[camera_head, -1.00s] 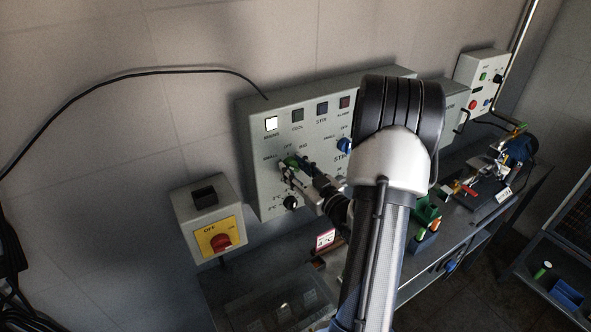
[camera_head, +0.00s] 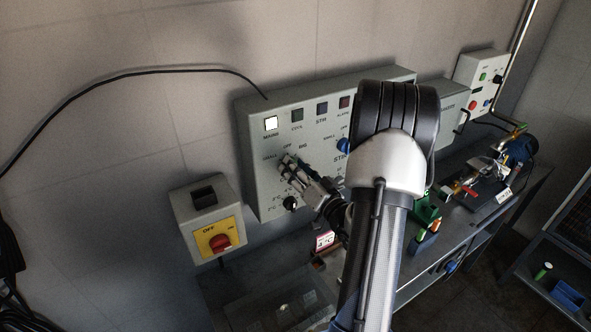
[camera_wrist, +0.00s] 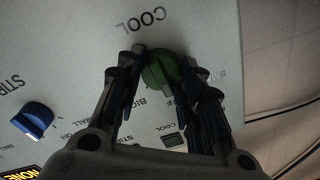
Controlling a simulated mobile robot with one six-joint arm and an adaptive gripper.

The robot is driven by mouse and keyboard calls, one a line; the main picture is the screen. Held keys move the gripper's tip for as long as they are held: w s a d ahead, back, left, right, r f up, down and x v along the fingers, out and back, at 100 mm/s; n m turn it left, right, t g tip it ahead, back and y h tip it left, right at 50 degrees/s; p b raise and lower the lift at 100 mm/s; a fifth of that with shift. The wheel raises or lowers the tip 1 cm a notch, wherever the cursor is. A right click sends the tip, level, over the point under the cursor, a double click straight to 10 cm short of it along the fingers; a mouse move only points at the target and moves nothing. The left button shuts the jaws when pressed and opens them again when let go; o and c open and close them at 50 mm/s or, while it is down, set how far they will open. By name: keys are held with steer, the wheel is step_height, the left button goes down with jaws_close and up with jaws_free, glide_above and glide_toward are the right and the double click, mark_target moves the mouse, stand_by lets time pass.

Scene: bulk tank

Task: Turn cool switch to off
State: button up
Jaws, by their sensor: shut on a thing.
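The cool switch is a green knob (camera_wrist: 162,70) under the COOL lettering on the grey control panel (camera_head: 250,150). In the wrist view it sits between my two fingers. My gripper (camera_wrist: 165,85) is shut on it. In the head view my gripper (camera_head: 288,165) reaches the panel's lower left part and hides the green knob. The SMALL, OFF and BIG labels show around it there. The knob's exact pointing cannot be told.
The MAINS lamp (camera_head: 271,123) is lit white; the COOL lamp (camera_head: 297,115) is dark. A blue stir knob (camera_head: 343,146) is to the right, a small black knob (camera_head: 290,203) below. A red-and-yellow main switch (camera_head: 220,242) stands at lower left.

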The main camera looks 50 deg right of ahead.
steer(key=shift+m, duration=0.4)
steer(key=o, duration=1.1)
steer(key=shift+c, duration=0.2)
steer(key=v, duration=1.2)
